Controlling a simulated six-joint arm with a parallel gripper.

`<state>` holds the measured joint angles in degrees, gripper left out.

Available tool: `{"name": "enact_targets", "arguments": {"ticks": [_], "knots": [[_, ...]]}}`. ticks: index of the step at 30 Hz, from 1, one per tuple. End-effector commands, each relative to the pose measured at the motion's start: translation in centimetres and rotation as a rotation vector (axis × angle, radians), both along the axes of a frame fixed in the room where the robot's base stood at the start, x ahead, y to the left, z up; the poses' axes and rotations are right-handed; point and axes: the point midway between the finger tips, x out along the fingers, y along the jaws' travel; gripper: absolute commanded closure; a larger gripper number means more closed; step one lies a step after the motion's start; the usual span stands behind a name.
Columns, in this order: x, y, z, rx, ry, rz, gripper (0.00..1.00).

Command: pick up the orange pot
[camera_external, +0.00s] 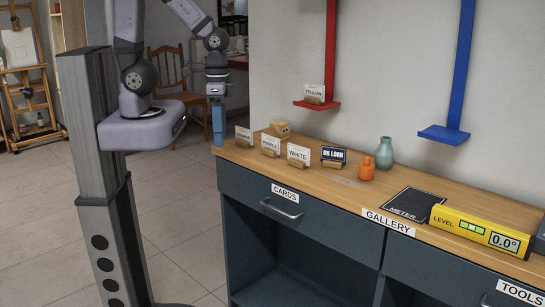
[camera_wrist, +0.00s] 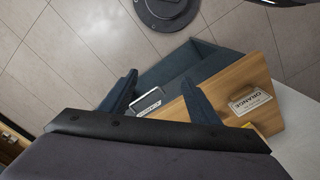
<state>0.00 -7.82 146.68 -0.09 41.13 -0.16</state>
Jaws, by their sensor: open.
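The orange pot (camera_external: 366,169) is a small bottle-shaped vessel. It stands upright on the wooden counter in the external view, in front of and left of a grey-green vase (camera_external: 384,153). My gripper (camera_external: 217,125) points down just off the counter's left end in the external view, well left of the pot. In the wrist view my two fingers (camera_wrist: 155,95) are spread apart with nothing between them. The pot does not show in the wrist view.
Cards in wooden holders, one reading WHITE (camera_external: 299,155), and an ON LOAN sign (camera_external: 333,156) stand between my gripper and the pot. A black METER mat (camera_external: 411,204) and yellow level (camera_external: 480,230) lie to the right. Red (camera_external: 317,104) and blue (camera_external: 445,134) shelves project above.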

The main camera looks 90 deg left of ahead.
Motion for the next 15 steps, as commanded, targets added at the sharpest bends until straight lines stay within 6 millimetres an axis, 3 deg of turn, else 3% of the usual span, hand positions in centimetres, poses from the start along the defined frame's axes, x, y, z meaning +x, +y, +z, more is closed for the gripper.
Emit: {"name": "enact_targets", "arguments": {"ticks": [7,15], "knots": [[0.1,0.0,0.8,0.0,-0.004,0.0,0.44],[0.2,0.0,4.6,0.0,-0.006,0.0,0.44]]}}
